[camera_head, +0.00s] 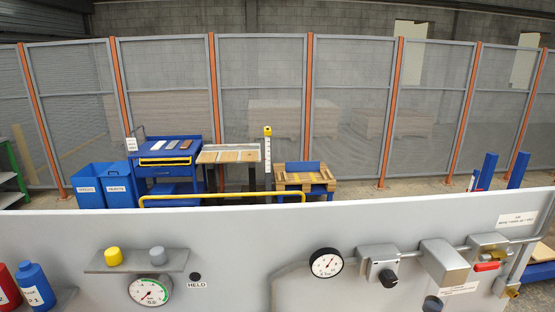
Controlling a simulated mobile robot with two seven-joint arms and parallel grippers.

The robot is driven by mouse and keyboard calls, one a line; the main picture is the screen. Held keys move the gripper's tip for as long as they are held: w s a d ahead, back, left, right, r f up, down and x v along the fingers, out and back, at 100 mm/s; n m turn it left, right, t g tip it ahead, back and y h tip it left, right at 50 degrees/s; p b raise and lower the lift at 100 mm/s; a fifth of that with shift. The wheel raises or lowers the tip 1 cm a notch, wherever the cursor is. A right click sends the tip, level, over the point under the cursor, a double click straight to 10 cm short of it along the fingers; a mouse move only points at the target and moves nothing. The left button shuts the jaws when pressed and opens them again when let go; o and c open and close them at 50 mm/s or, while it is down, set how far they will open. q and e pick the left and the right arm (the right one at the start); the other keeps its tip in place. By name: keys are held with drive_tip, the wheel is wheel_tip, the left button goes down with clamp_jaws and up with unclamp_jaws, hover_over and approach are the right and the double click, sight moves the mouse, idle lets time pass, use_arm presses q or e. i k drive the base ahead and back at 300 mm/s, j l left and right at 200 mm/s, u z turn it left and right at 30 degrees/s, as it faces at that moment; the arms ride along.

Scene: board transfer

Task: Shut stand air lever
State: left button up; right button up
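A short red lever (487,266) shows at the right of the grey panel, beside a brass valve fitting (495,256). The lever lies roughly level, close to the line of the grey pipe (408,248) along the panel. Nothing touches it. A white label (516,219) is fixed above it; its print is too small to read surely. Neither of my grippers is in view.
The grey panel (230,228) also carries two round gauges (327,262) (150,291), a yellow button (114,256), a grey button (158,255) and black knobs (388,278). Red and blue bottles (36,287) stand at left. Blue bins (118,186) and tables stand behind, before a mesh fence.

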sight(481, 267)
drive_tip(key=z, duration=1.4)
drive_tip(key=i+l+u, duration=0.15)
drive_tip(key=u, duration=0.3)
drive_tip(key=i+l+u, duration=0.2)
drive_tip(key=u, duration=0.25)
drive_tip(key=i+l+u, duration=0.25)
drive_tip(key=u, duration=0.2)
